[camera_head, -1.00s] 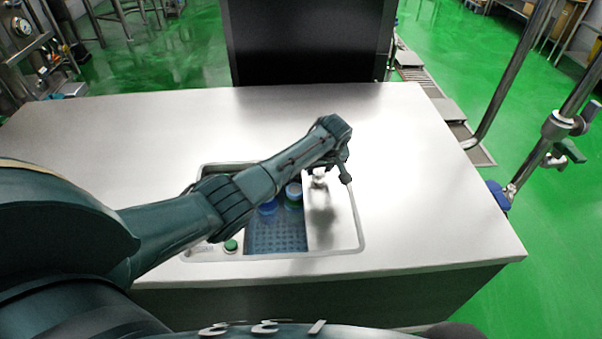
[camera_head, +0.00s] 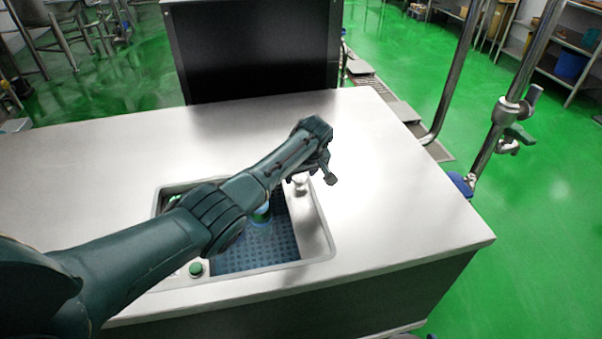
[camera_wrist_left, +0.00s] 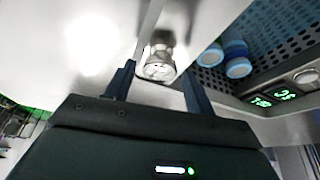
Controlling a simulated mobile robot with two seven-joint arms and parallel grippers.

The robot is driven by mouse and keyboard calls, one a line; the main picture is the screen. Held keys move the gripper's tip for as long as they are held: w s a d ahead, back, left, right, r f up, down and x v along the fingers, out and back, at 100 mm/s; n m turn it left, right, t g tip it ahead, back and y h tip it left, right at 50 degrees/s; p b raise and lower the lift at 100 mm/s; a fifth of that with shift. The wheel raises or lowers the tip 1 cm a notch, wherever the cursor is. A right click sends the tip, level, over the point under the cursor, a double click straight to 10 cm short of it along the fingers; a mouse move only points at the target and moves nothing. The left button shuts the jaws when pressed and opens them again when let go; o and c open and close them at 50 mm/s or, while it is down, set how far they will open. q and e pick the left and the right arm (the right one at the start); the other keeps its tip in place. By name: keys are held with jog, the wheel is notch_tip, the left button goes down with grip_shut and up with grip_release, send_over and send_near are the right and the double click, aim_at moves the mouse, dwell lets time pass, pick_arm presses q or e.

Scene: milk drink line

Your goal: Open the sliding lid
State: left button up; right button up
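The sliding lid (camera_head: 309,228) is a plain metal panel covering a narrow strip at the right of the recessed opening in the counter. Its round metal knob (camera_head: 300,183) stands near its back end; it also shows in the wrist view (camera_wrist_left: 159,64). My left gripper (camera_head: 318,174) is at the knob, reaching over the opening. In the wrist view its fingers (camera_wrist_left: 158,74) are spread apart, with the knob between and just beyond their tips; I cannot tell whether either finger touches it. My right gripper is not in view.
The uncovered part has a blue perforated floor (camera_head: 245,252) and blue-capped containers (camera_wrist_left: 237,62), partly hidden by my arm. A green button (camera_head: 196,269) sits at the front left rim. The counter (camera_head: 410,200) is clear to the right. A dark panel (camera_head: 255,50) stands behind.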

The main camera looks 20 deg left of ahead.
pick_arm(q)
jog(key=shift+o, duration=0.5)
pick_arm(e)
jog(key=shift+f, duration=0.1)
pick_arm(q)
jog(key=shift+r, duration=0.1)
jog(key=shift+r, duration=0.25)
jog(key=p+v, duration=0.3)
jog(key=v, duration=0.9)
jog(key=shift+s+r, duration=0.2)
pick_arm(e)
jog(key=shift+s+d+r+n, duration=0.1)
jog(key=shift+r+n, duration=0.2)
jog(key=shift+r, duration=0.55)
pick_arm(q)
jog(key=shift+d, duration=0.15)
